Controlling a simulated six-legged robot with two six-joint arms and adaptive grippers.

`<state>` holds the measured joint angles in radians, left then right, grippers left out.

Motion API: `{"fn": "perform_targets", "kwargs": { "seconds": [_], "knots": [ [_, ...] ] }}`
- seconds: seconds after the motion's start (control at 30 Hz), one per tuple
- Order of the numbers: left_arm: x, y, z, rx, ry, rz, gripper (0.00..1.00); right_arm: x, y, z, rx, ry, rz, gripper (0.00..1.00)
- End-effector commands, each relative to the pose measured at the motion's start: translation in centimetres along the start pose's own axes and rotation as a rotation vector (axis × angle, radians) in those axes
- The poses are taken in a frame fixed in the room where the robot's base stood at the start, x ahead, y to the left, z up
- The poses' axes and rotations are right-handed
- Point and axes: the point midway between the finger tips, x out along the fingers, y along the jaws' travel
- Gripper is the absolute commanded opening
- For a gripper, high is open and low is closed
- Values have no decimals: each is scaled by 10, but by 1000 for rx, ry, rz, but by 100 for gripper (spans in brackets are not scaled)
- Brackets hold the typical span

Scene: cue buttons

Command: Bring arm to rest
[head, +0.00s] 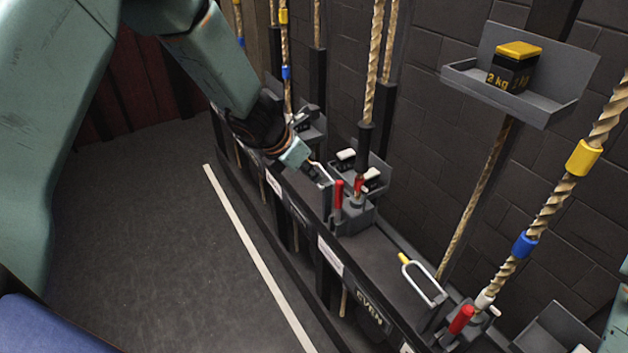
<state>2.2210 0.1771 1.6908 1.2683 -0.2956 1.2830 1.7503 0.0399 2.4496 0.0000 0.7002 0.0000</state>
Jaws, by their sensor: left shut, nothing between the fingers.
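My left arm comes in from the upper left, and its gripper (322,179) is at the middle of the view, above the dark rail along the wall. The fingers are shut with nothing seen between them. The fingertips are close to the left of a red-handled lever (338,195) on a grey bracket; I cannot tell if they touch it. My right gripper is not in view; only a sliver of teal at the right edge shows.
Ropes with blue and yellow bands (526,243) hang along the brick wall. A grey shelf (545,110) holds a black weight with a yellow top (511,66). Another red lever (461,319) and a pale metal loop (424,283) stand at lower right. The floor (150,230) at left is clear.

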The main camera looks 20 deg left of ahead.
Motion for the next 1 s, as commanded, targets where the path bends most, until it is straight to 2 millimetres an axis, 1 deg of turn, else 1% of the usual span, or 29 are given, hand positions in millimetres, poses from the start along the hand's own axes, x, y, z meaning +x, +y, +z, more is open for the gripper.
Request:
{"fn": "perform_targets", "kwargs": {
  "seconds": [0.1,0.57,0.67,0.73,0.77,0.87,0.9,0.97,1.0],
  "knots": [
    [-4,0,0,-1,0,0,0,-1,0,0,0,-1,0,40],
    [-4,-1,-1,3,0,0,0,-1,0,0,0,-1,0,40],
    [-4,3,-3,70,7,18,0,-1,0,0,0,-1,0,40],
    [-5,12,-11,204,44,63,0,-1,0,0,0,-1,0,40],
    [-5,16,-20,289,76,82,0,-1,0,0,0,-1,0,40],
    [-5,22,-65,651,226,126,0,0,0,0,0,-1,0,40],
    [-2,22,-87,808,294,128,0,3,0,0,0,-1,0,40],
    [4,19,-124,1047,391,107,0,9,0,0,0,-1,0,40],
    [9,15,-147,1204,447,84,0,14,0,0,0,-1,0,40]
  ]
}}
